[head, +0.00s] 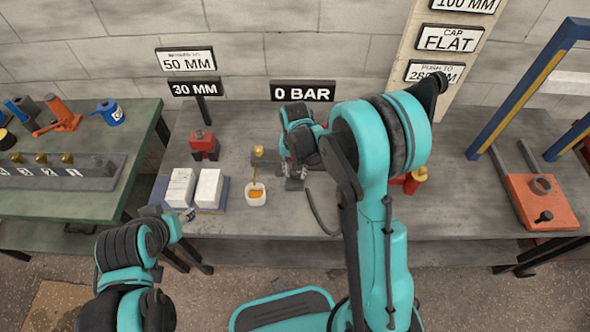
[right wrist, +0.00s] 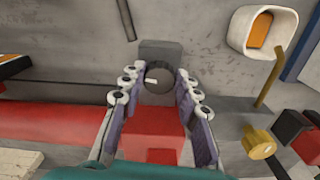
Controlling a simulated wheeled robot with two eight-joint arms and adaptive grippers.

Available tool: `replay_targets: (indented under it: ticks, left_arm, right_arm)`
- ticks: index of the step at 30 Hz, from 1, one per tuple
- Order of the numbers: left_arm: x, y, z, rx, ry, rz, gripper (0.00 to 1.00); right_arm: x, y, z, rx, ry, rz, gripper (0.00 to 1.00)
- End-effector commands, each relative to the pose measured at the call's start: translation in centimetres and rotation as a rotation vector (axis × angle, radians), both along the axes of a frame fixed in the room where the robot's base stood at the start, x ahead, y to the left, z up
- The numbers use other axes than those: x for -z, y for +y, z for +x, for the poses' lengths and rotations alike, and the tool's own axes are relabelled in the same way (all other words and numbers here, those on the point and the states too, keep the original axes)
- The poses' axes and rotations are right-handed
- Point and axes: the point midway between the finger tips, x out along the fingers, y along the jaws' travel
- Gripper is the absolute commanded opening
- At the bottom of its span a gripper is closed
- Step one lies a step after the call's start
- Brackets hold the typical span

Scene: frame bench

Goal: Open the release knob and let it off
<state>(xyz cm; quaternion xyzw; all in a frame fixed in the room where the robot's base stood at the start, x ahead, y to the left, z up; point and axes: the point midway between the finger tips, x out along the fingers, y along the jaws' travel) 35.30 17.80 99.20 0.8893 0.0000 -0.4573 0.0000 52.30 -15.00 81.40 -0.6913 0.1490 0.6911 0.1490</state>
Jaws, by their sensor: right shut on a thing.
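My right gripper (right wrist: 161,80) has a finger on either side of a dark round knob (right wrist: 159,72), which looks like the release knob, and is shut on it. The knob sits by a grey block (right wrist: 160,47), with a red body (right wrist: 150,140) behind it. In the head view my right gripper (head: 295,172) is at the bench below the 0 BAR sign, and my own arm hides most of the red unit. My left gripper (head: 187,214) is by the bench's front edge, near the white blocks; its opening is too small to make out.
A white cup (head: 256,199) with orange inside stands left of my right gripper, under a brass spout (head: 257,152). Two white blocks (head: 208,188) lie on a blue base. A blue frame (head: 500,100) stands at right. A dark hose (head: 318,212) lies by the gripper.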

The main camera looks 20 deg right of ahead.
Motion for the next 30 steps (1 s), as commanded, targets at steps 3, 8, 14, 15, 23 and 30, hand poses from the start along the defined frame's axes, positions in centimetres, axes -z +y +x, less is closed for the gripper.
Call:
replay_targets:
  ticks: [3, 8, 14, 15, 23, 30]
  left_arm:
    - [0.0, 0.0, 0.0, 0.0, 0.0, 0.0, 0.48]
    - [0.0, 0.0, 0.0, 0.0, 0.0, 0.0, 0.48]
    - [0.0, 0.0, 0.0, 0.0, 0.0, 0.0, 0.48]
    - [0.0, 0.0, 0.0, 0.0, 0.0, 0.0, 0.48]
    - [0.0, 0.0, 0.0, 0.0, 0.0, 0.0, 0.48]
    - [0.0, 0.0, 0.0, 0.0, 0.0, 0.0, 0.48]
  right_arm:
    - [0.0, 0.0, 0.0, -0.002, 0.001, 0.0, 0.03]
    - [0.0, 0.0, 0.0, -0.001, 0.001, 0.0, 0.03]
    - [0.0, 0.0, 0.0, -0.001, 0.001, 0.0, 0.53]
    - [0.0, 0.0, 0.0, -0.001, 0.001, 0.0, 0.53]
    - [-0.3, 0.0, 0.0, -0.001, 0.0, 0.0, 0.53]
    - [-4.0, 0.0, -0.1, -0.001, 0.0, 0.0, 0.53]
